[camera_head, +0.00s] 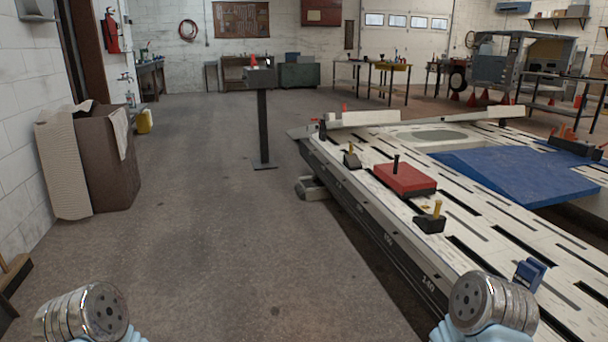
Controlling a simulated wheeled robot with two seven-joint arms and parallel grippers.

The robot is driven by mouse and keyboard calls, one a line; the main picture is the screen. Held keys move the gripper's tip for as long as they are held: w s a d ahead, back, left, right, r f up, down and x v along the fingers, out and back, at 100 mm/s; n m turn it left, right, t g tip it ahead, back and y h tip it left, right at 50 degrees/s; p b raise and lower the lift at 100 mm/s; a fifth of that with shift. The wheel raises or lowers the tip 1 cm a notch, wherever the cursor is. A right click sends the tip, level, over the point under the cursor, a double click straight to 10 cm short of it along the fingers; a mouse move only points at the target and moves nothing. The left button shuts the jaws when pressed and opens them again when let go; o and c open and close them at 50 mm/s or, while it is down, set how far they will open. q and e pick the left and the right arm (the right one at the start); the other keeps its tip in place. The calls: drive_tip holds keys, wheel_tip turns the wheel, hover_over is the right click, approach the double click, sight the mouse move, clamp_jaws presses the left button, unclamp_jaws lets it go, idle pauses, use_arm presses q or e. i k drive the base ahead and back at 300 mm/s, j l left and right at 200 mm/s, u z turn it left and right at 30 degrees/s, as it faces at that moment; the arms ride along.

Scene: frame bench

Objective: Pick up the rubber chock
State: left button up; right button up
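Two small dark blocks on the bench could be the rubber chock, and I cannot tell which. One is a black block with a yellow upright piece (430,224), near the bench's left edge. The other is a smaller dark block (352,160) farther back, also with a yellowish top. Both rest on the pale slotted frame bench (492,232). Only silver and light-blue parts of my two arms show at the bottom left and bottom right. Neither gripper's fingers are in view, and nothing touches the blocks.
A red box (404,180) with a black post sits between the dark blocks. A blue clamp (530,273) stands near, and a blue panel (515,176) lies across the bench. A pedestal (263,125) stands left of it.

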sight(352, 162)
drive_tip(key=i, duration=2.75)
